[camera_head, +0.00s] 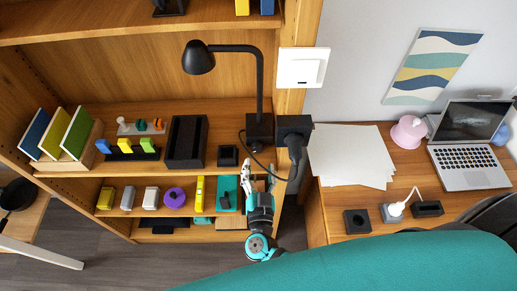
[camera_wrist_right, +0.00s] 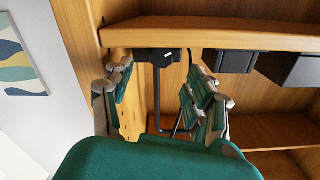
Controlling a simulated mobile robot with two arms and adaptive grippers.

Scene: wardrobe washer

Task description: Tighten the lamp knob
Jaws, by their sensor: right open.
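The black desk lamp (camera_head: 261,85) stands on the upper shelf board, its head bent over to the left. Its dark box base (camera_head: 260,130) sits near the shelf's right end. In the right wrist view, which looks upside down, the base (camera_wrist_right: 145,54) shows a small knob (camera_wrist_right: 168,55) with a white mark. My right gripper (camera_head: 259,174) is open and empty, just below and in front of the base. In the wrist view its fingers (camera_wrist_right: 160,98) stand wide apart, with the lamp's base and neck beyond the gap. No contact with the knob shows. My left gripper is not in view.
A black plug with cable (camera_head: 295,140) hangs by the upright right of the lamp. A small black box (camera_head: 228,155) and a black tray (camera_head: 186,142) stand left of the base. The lower shelf holds several small items, including a purple disc (camera_head: 174,197).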

